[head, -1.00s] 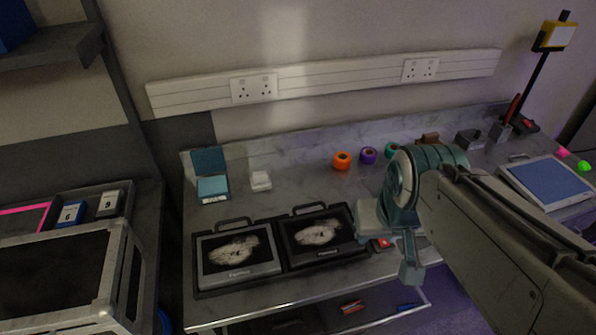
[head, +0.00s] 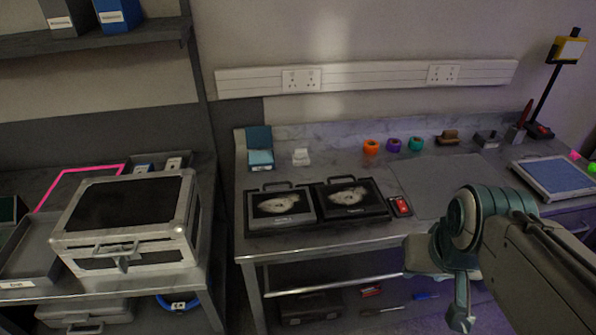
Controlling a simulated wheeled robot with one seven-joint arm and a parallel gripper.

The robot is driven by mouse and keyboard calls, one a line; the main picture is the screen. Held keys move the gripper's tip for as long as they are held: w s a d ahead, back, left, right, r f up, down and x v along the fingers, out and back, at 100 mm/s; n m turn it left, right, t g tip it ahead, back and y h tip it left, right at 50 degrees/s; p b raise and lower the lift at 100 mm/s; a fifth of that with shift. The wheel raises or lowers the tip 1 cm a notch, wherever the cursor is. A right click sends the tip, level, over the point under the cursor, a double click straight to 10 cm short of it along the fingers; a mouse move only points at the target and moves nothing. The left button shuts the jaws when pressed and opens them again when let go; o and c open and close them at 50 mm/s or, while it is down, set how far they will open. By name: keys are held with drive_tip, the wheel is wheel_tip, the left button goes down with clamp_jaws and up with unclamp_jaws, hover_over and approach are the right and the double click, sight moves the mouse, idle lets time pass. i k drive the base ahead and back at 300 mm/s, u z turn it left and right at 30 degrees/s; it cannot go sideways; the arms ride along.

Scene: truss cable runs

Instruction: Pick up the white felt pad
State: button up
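A small white item (head: 301,157), which looks like the white felt pad, lies towards the back of the grey marble-look bench (head: 345,160). My gripper (head: 436,285) is off the bench's front edge, at the lower right, well away from the white item.
Two black cases with pale pictures (head: 282,205) lie in front of the white item. Orange, purple and teal rolls (head: 394,145) stand to its right. A silver-edged case (head: 125,220) sits on the left bench.

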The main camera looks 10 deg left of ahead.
sight(300, 158)
drive_tip(key=u, duration=0.65)
drive_tip(key=i, duration=0.95)
drive_tip(key=z, duration=0.05)
